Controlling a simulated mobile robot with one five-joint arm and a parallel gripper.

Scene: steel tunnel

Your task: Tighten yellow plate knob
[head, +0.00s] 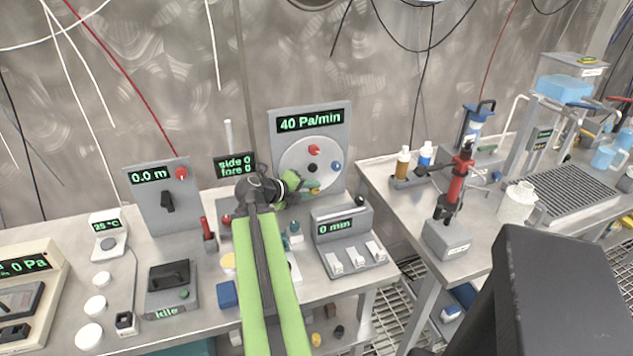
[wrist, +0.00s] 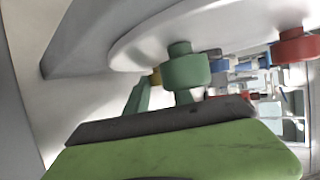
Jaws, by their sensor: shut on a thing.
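The round pale plate (head: 292,158) is fixed to a grey upright panel (head: 279,126) with a lit display reading 40 Pa/min. The fingertip contact is mostly hidden.
A box reading 0 min (head: 343,227), with white switches, stands just right of my arm. A 0.0 m panel (head: 151,202) and a side/fore display (head: 234,167) are on the left. A second bench (head: 375,168) with bottles and a red pump (head: 459,180) is at right.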

